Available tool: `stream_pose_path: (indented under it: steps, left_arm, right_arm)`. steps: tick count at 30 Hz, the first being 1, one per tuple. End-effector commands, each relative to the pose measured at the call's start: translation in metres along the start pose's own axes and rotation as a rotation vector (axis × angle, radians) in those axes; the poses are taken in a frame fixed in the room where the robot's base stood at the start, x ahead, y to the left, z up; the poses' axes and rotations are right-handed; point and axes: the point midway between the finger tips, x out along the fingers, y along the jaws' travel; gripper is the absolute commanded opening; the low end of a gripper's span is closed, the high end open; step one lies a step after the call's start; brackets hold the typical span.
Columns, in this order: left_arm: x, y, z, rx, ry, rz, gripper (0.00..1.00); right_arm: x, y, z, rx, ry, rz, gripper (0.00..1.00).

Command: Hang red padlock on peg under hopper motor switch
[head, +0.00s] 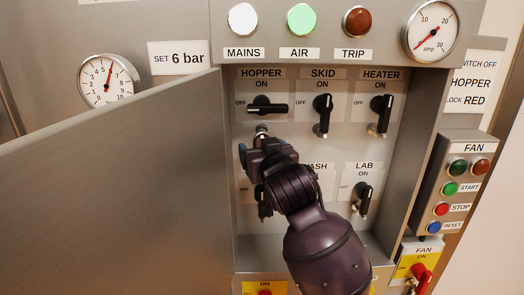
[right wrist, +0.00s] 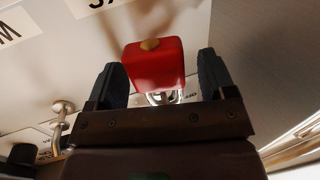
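The red padlock (right wrist: 155,65) shows in the right wrist view, between the two fingers of my right gripper (right wrist: 162,80). A gap shows beside its right side and a thinner one on its left, so the fingers look open around it. Its metal shackle (right wrist: 165,97) is at the hopper peg, mostly hidden by my gripper; I cannot tell fully how it sits on the peg. In the head view my right gripper (head: 262,155) is just below the hopper peg (head: 262,130) and hides the padlock. The hopper switch (head: 266,106) is turned horizontal, to OFF. My left gripper is out of view.
The skid switch (head: 322,112) and heater switch (head: 380,112) are right of the hopper switch. Another peg (right wrist: 62,107) shows in the right wrist view. An open cabinet door (head: 115,190) fills the left. The lab switch (head: 363,195) is lower right.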

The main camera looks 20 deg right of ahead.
Motion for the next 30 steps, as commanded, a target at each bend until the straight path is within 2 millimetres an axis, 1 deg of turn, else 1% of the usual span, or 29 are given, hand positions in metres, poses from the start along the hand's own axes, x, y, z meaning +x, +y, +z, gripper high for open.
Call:
stream_pose_path:
  steps: [8, 11, 14, 24, 27, 30]
  left_arm:
    - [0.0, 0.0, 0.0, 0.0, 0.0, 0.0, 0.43]
    - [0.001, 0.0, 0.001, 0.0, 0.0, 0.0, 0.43]
    - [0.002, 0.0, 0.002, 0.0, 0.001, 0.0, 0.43]
    - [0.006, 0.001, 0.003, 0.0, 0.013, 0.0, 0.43]
    - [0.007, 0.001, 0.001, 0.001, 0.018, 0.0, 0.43]
    - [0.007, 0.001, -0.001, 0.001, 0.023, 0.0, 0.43]
  right_arm:
    - [-0.001, 0.0, 0.0, 0.0, -0.001, 0.0, 0.76]
    - [-0.007, 0.0, 0.0, 0.001, 0.0, -0.001, 0.76]
    - [-0.019, 0.0, 0.001, 0.002, 0.002, -0.001, 0.76]
    - [-0.079, 0.0, 0.001, 0.002, 0.001, 0.0, 0.76]
    - [-0.092, 0.0, 0.001, 0.002, 0.001, -0.001, 0.76]
    - [-0.101, 0.0, 0.0, 0.001, 0.001, -0.001, 0.76]
